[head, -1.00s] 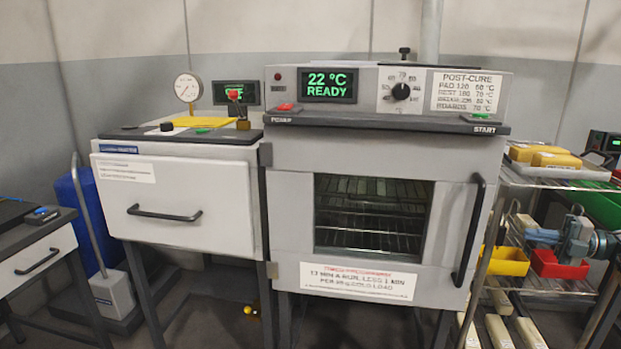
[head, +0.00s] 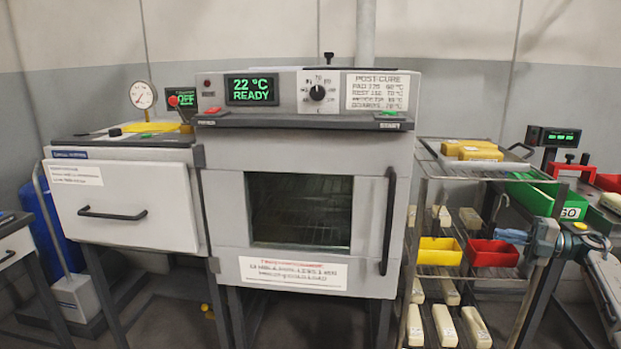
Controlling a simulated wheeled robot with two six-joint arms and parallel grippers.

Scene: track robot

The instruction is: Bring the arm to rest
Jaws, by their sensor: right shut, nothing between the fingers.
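My right gripper (head: 506,236) comes in at the right side of the head view, in front of the wire rack trolley. Its bluish fingers point left and are shut with nothing between them. The grey wrist (head: 546,240) and the dark arm behind it run off to the lower right. The fingers overlap the view just above the red bin (head: 493,256); I cannot tell the distance between them. My left gripper is not in view.
The oven (head: 300,150) reads 22 °C READY, its windowed door closed. A closed-drawer cabinet (head: 125,215) stands left of it. The trolley holds yellow blocks (head: 472,148), a yellow bin (head: 440,251) and pale bars (head: 445,326). A green crate (head: 535,192) is behind my wrist.

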